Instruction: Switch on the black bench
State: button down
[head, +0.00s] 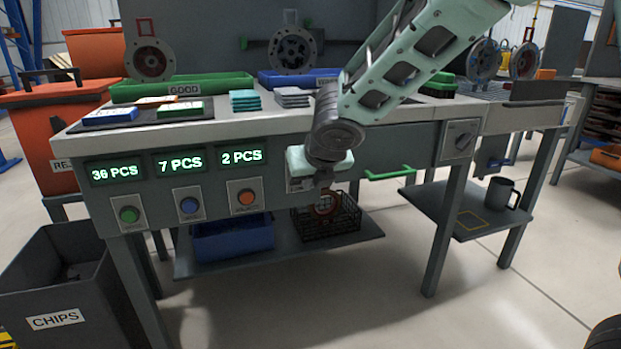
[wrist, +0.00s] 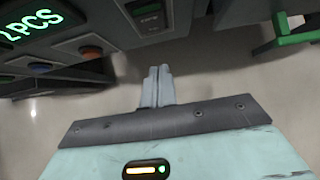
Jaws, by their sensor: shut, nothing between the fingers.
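The bench (head: 390,145) has a pale top and a grey front with lit green counters. My gripper (head: 323,178) hangs in front of its front panel, right of the orange button (head: 246,197). In the wrist view my gripper (wrist: 158,84) has its two fingers together with nothing between them, apart from the bench front. A small plate with a dark, green-lettered face (wrist: 148,18) shows ahead of the fingertips; in the head view my arm hides most of that area. A grey plate with a round knob (head: 460,139) sits at the bench's right end.
Green (head: 129,214) and blue (head: 189,205) buttons sit further left. A green drawer handle (head: 389,174) sticks out right of my gripper. A blue bin (head: 232,241) and a wire basket (head: 330,222) stand on the lower shelf. The floor in front is clear.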

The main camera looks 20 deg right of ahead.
jog(key=s+r+p, duration=0.3)
jog(key=s+r, duration=0.2)
jog(key=s, duration=0.1)
jog(key=shift+s, duration=0.35)
jog(key=s+a+f+m+g, duration=0.3)
jog(key=s+m+g, duration=0.1)
jog(key=s+m, duration=0.95)
jog(key=s+a+f+m+g, duration=0.2)
jog(key=s+f+m+g, duration=0.15)
jog(key=s+m, duration=1.05)
notch_tip(320, 180, up, 36)
jog(key=w+p, duration=0.1)
jog(key=p, duration=3.5)
jog(key=shift+f+m+y, duration=0.25)
jog(key=shift+m+y, duration=0.05)
jog(key=shift+m, duration=0.15)
